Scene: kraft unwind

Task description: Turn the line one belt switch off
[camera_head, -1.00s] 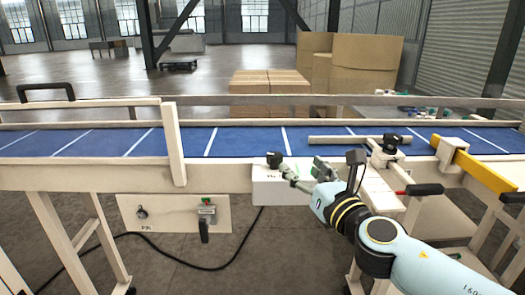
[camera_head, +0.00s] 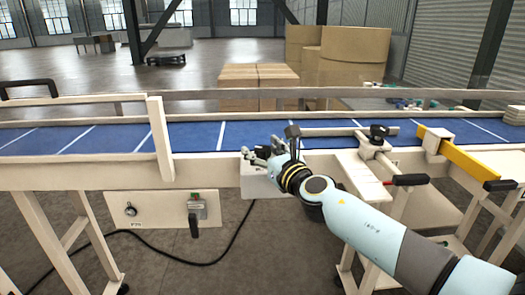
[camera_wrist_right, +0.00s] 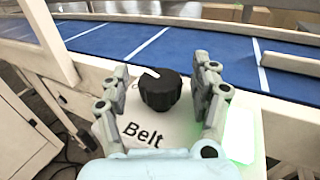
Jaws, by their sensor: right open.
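The belt switch is a black rotary knob (camera_wrist_right: 160,90) on a white box (camera_head: 262,182) fixed to the conveyor's near side. The wrist view shows the word "Belt" on the box's top (camera_wrist_right: 150,128). The knob's white pointer mark leans toward the upper left there. A green glow lights the box's right side. My right gripper (camera_wrist_right: 161,72) is open, with one finger on each side of the knob and visible gaps between. In the head view my right gripper (camera_head: 262,155) hides much of the knob. My left gripper is not in view.
The blue conveyor belt (camera_head: 235,134) runs behind the box. A lower panel (camera_head: 160,210) with a small knob and a black-handled switch hangs to the left. A yellow bar (camera_head: 462,160) and clamp stand to the right. A black cable lies on the floor.

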